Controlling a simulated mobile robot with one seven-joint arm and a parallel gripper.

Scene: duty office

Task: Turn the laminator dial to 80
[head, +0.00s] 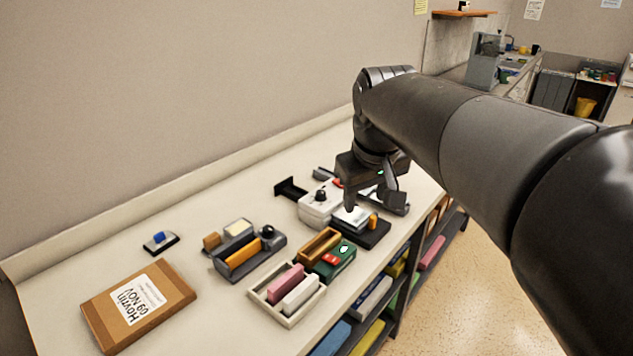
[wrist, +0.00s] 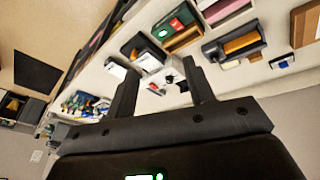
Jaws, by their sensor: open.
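A white box-shaped device (head: 313,210) with a black knob (head: 320,196) on top stands on the counter, and I take it for the laminator and its dial. No number on the dial is readable. My gripper (head: 370,203) is over the counter just right of the device in the head view, fingers pointing down, open and empty. In the wrist view the open gripper (wrist: 160,68) shows with its fingers apart. A small part of a white device (wrist: 154,88) with a dark knob (wrist: 168,79) shows between them. The fingers do not visibly touch the knob.
A black-based item (head: 372,238) stands in front of the gripper. A green box (head: 337,270), a cream tray (head: 268,310) with pink and white blocks, a grey organizer (head: 225,268) and a brown parcel (head: 175,290) lie leftward. Shelves run beneath the counter. The counter's back left is clear.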

